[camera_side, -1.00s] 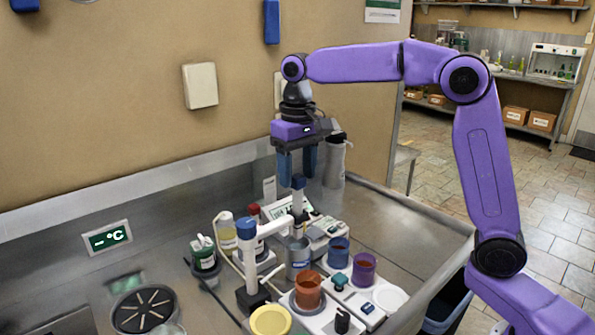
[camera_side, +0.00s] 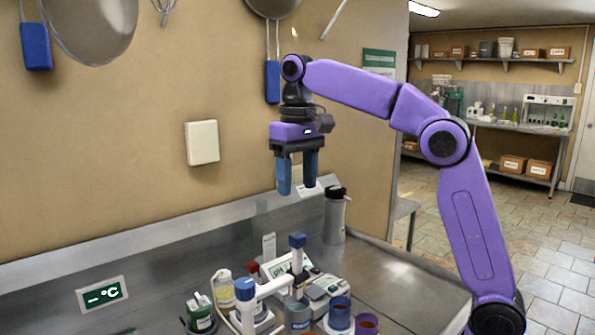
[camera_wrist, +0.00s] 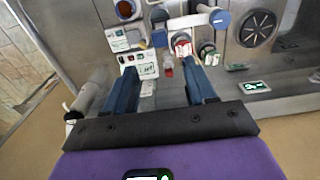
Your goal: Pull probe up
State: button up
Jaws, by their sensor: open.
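A probe with a dark blue cap (camera_side: 297,241) stands upright at the end of a white stand arm (camera_side: 270,287) in the side view. Its lower part runs down toward a grey metal cup (camera_side: 298,316); its tip is hidden. My gripper (camera_side: 298,190) points down, open and empty, above the cap with a clear gap between them. In the wrist view the two blue fingers (camera_wrist: 163,85) are spread with nothing held between them. The stand's larger blue knob (camera_side: 245,289) tops the left post.
A meter with a display (camera_side: 279,268) and a bottle with a yellow label (camera_side: 223,290) crowd around the stand. A grey bottle with a black cap (camera_side: 335,215) stands at the back right. Blue-handled pans (camera_side: 272,82) hang on the wall.

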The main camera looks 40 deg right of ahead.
jog(key=shift+r, duration=0.65)
dwell(0.9)
